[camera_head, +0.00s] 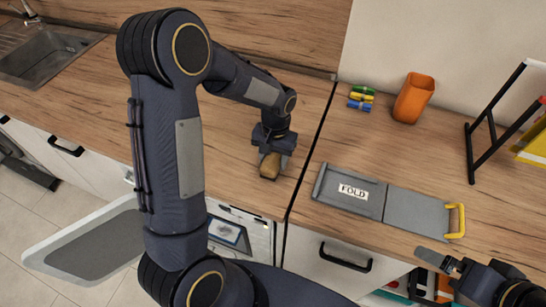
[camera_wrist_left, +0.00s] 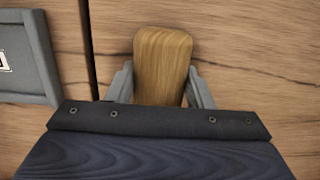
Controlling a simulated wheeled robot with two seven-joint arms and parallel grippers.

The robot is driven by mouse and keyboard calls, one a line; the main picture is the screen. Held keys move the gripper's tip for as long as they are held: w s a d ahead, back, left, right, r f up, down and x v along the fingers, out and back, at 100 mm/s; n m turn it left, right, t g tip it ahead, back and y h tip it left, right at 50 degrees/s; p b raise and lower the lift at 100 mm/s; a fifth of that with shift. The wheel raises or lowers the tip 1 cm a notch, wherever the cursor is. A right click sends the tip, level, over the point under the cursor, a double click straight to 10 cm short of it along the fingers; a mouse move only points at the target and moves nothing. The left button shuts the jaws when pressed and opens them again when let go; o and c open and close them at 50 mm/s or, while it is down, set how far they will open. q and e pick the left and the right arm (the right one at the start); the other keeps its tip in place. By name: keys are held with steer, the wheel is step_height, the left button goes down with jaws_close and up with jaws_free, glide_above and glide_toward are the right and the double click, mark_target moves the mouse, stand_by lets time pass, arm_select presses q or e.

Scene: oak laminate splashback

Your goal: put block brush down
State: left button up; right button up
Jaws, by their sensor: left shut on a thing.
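The block brush (camera_head: 270,166) shows as a small wooden block with a rounded end. It is at the counter surface, left of the dark seam between the worktops. My left gripper (camera_head: 272,152) is above it and shut on it. In the left wrist view the brush (camera_wrist_left: 162,62) stands between the two grey fingers of my left gripper (camera_wrist_left: 161,90). I cannot tell whether its underside touches the wooden counter (camera_head: 215,165); its lower part is hidden. My right gripper (camera_head: 440,260) is at the lower right, in front of the counter edge, and its jaw state is unclear.
A grey folding board (camera_head: 415,210) marked FOLD, with a yellow handle, lies right of the seam. An orange cup (camera_head: 413,98), coloured clips (camera_head: 361,97) and a black rack (camera_head: 485,130) stand behind it. A sink (camera_head: 45,55) is far left. The counter left of the brush is clear.

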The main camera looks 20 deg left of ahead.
arm_select(q)
steer(key=shift+f, duration=0.2)
steer(key=o, duration=1.1)
steer(key=shift+r, duration=0.1)
